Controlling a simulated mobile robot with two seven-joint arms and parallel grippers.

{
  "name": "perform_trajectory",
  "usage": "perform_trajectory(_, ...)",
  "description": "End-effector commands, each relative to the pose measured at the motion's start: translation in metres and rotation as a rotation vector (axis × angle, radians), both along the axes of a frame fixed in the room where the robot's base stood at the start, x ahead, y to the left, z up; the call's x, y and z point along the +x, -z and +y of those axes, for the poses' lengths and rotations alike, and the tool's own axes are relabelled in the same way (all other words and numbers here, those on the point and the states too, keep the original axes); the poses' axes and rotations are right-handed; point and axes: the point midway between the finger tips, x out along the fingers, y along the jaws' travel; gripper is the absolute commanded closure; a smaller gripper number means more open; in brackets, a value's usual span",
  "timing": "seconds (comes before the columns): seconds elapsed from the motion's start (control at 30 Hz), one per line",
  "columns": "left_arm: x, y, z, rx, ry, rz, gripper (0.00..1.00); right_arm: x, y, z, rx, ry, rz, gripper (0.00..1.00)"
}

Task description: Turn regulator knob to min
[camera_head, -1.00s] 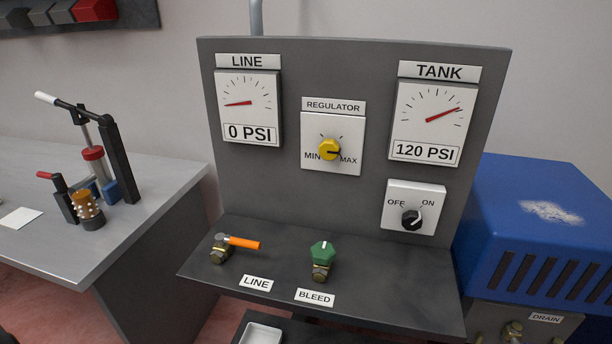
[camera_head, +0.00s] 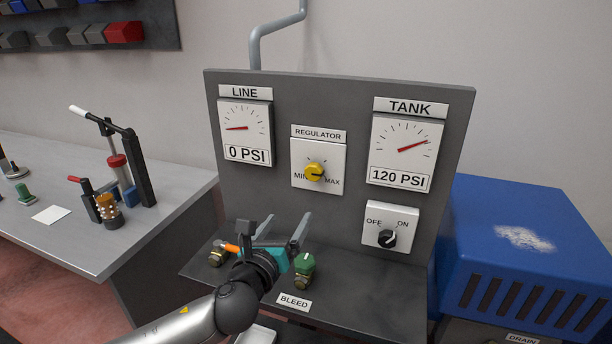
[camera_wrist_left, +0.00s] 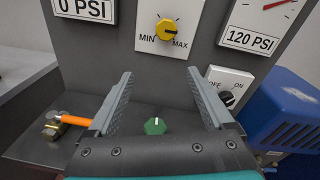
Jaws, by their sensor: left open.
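The yellow regulator knob (camera_head: 315,172) sits on a white plate (camera_head: 304,186) under the REGULATOR label, on the upright grey panel. Its dark pointer mark faces right, toward MAX. The knob also shows in the left wrist view (camera_wrist_left: 167,29), above and beyond the fingers. My left gripper (camera_head: 283,226) is open and empty, below the knob and apart from it, over the panel's lower shelf. In the left wrist view its two fingers (camera_wrist_left: 158,95) stand wide apart. My right gripper is not in view.
The green bleed knob (camera_head: 305,263) and orange-handled line valve (camera_head: 230,247) sit on the shelf close to my left gripper. The LINE gauge (camera_head: 246,130) reads 0 PSI, the TANK gauge (camera_head: 405,150) 120 PSI. An OFF/ON switch (camera_head: 387,238) is lower right. A blue compressor (camera_head: 530,250) stands right.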

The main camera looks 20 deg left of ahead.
Motion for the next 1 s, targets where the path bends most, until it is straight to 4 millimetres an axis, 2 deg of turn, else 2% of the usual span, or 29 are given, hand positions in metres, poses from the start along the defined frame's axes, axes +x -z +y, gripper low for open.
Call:
perform_trajectory(0.03, 0.005, -0.012, 0.001, 0.091, 0.022, -0.03, 0.15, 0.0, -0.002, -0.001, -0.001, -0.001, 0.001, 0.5)
perform_trajectory(0.1, 0.008, -0.022, 0.0, 0.187, 0.045, -0.059, 0.15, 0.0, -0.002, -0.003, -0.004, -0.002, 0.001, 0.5)
perform_trajectory(0.2, 0.01, -0.029, -0.001, 0.257, 0.06, -0.08, 0.15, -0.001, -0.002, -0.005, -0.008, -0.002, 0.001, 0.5)
perform_trajectory(0.37, 0.02, -0.029, -0.002, 0.269, 0.061, -0.084, 0.15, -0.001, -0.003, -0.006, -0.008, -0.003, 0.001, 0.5)
perform_trajectory(1.0, 0.109, -0.029, -0.005, 0.263, 0.06, -0.081, 0.15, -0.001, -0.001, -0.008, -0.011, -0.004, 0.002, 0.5)
